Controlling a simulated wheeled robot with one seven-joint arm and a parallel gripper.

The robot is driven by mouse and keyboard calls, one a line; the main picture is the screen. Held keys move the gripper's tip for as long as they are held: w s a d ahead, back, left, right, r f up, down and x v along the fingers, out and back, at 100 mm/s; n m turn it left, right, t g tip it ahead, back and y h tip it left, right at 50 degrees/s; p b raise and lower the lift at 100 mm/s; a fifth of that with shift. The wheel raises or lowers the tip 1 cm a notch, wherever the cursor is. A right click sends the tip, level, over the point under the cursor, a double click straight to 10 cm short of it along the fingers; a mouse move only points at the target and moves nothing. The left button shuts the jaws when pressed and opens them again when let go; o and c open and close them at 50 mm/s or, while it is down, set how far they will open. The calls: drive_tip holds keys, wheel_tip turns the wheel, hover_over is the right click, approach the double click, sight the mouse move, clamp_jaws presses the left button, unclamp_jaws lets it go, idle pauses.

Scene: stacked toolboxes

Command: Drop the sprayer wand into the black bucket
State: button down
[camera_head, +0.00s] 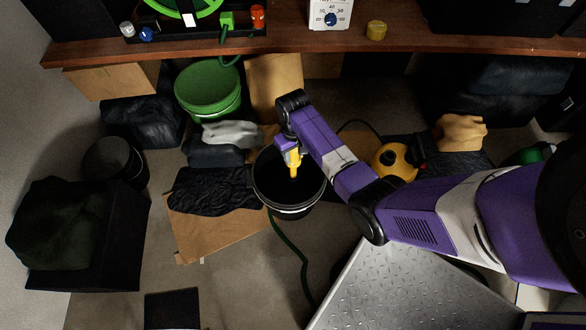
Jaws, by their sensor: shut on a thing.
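The black bucket (290,211) stands on the floor near the middle of the view, with its dark opening facing up and a pale rim line. My gripper (292,151) is over the back part of that opening and points down. It is shut on the sprayer wand (294,168), of which a short yellow part shows against the dark inside of the bucket. The rest of the wand is too dark or hidden to make out. I cannot tell how far its lower end is below the rim.
A yellow sprayer tank (391,162) stands right of the bucket, with a dark hose behind my arm. A green bucket (207,90) stands behind left. A wooden shelf (200,53) crosses the back. Cardboard (215,234) and a green hose (292,249) lie in front.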

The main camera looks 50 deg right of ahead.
drive_tip(key=shift+f, duration=0.2)
drive_tip(key=c, duration=0.8)
unclamp_jaws()
drive_tip(key=shift+c, duration=0.2)
drive_tip(key=shift+r+p, duration=1.6)
drive_tip(key=shift+r, duration=2.3)
drive_tip(key=shift+w, duration=0.1)
